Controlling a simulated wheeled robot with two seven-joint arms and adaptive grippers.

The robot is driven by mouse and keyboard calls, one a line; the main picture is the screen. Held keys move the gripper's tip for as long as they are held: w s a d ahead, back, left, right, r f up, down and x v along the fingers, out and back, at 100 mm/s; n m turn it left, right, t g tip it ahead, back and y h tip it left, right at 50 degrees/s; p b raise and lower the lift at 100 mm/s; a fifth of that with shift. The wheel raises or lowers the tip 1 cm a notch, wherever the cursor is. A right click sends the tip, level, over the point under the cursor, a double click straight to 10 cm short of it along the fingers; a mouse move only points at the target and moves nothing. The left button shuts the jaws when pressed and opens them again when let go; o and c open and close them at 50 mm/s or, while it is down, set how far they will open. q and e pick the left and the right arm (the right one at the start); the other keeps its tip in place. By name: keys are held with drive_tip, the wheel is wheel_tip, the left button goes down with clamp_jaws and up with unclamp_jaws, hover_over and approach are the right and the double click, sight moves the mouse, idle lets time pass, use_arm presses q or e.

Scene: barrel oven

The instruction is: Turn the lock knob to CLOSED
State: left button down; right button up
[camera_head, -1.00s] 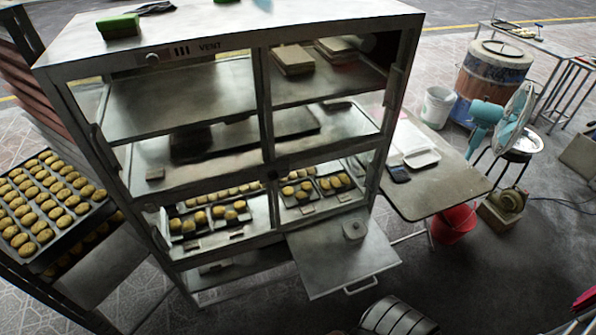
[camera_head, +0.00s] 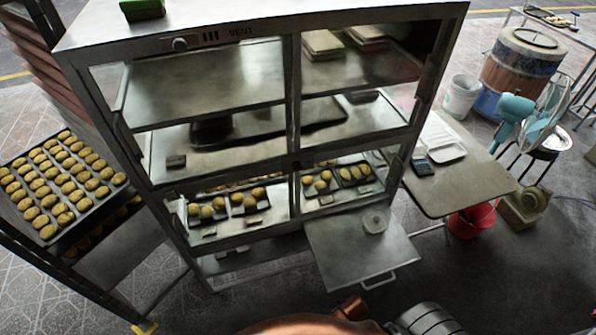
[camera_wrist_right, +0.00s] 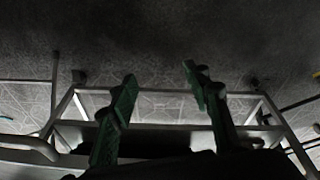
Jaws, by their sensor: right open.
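The metal cabinet (camera_head: 300,25) fills the middle of the head view. A round knob (camera_head: 180,43) sits beside the VENT lettering on its top front edge. A small dark knob-like part (camera_head: 296,165) sits on the central post between the compartments. A pale round part (camera_head: 376,220) is on the lowered door (camera_head: 345,262) at the lower right. No CLOSED marking is readable, so I cannot tell which part is the lock knob. My right gripper (camera_wrist_right: 159,72) is open and empty, its green fingers apart in the right wrist view. My left gripper is not in view.
The lowered door juts out from the cabinet front. A rack with a tray of buns (camera_head: 62,190) stands at the left. A side table (camera_head: 455,185) stands at the right, near a red bucket (camera_head: 471,221) and a fan (camera_head: 535,118). The wrist view shows floor and metal frame bars.

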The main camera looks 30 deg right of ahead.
wheel_tip(320, 180, up, 9)
drive_tip(key=w, duration=0.2)
drive_tip(key=m+t+h, duration=0.2)
drive_tip(key=t+h, duration=0.3)
drive_tip(key=t, duration=0.9)
approach(298, 171)
drive_tip(key=w, duration=0.2)
drive_tip(key=shift+t, duration=0.3)
drive_tip(key=x, duration=0.2)
drive_tip(key=p+x, duration=0.1)
drive_tip(key=x, duration=0.3)
drive_tip(key=shift+d, duration=0.3)
drive_tip(key=shift+x, duration=0.8)
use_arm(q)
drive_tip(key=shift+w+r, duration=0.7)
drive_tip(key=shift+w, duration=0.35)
use_arm(e)
drive_tip(key=shift+f, duration=0.2)
drive_tip(key=shift+s, duration=0.1)
drive_tip(key=shift+c, duration=0.2)
drive_tip(key=c, duration=1.1)
